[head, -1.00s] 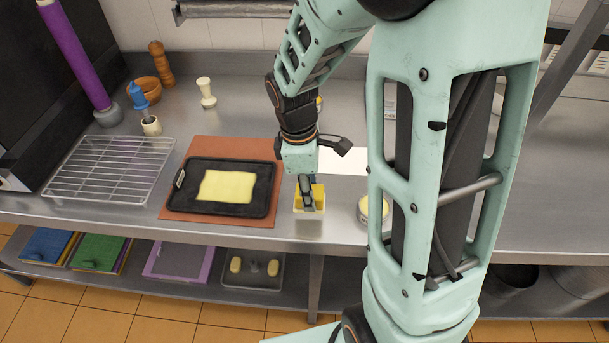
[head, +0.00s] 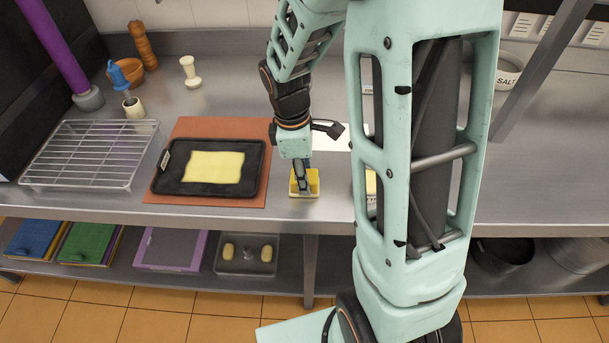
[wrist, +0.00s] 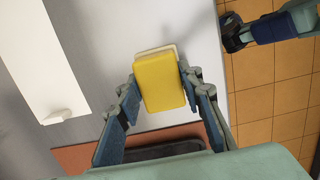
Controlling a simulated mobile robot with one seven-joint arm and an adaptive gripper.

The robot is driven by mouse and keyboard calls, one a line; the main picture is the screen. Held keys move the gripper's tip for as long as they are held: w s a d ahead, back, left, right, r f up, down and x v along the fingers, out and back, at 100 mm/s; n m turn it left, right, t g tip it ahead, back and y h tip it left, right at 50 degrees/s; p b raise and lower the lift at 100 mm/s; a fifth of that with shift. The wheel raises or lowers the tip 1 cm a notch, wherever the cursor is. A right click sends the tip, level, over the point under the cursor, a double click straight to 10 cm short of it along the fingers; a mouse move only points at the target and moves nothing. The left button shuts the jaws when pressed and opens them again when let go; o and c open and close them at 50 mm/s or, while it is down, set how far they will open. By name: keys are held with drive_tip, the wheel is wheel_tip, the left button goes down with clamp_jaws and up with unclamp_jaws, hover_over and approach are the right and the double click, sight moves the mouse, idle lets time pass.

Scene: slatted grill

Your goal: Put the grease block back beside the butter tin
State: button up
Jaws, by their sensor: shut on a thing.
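My gripper (wrist: 161,95) is shut on the yellow grease block (wrist: 161,82), with one finger against each side. A pale layer shows at the block's far edge in the wrist view. In the head view the block (head: 311,186) is at the front part of the steel counter, right of the black tray. I cannot tell whether it touches the counter. A small yellow-topped thing, likely the butter tin (head: 370,184), shows through the opening in my arm, right of the block. Most of it is hidden.
A black tray (head: 168,182) with a yellow sheet lies on a brown mat (head: 205,127). A wire rack (head: 90,150) stands left. A white sheet (head: 332,164) lies behind my gripper. The counter's front edge is close. Counter between mat and gripper is clear.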

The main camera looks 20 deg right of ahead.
drive_tip(key=o, duration=1)
drive_tip(key=shift+f, duration=0.1)
drive_tip(key=r, duration=0.4)
drive_tip(key=a+r, duration=0.1)
drive_tip(key=r, duration=0.7)
drive_tip(key=shift+w+a+r+p, duration=0.15)
drive_tip(key=shift+w+a+p, duration=0.05)
drive_tip(key=shift+p, duration=0.15)
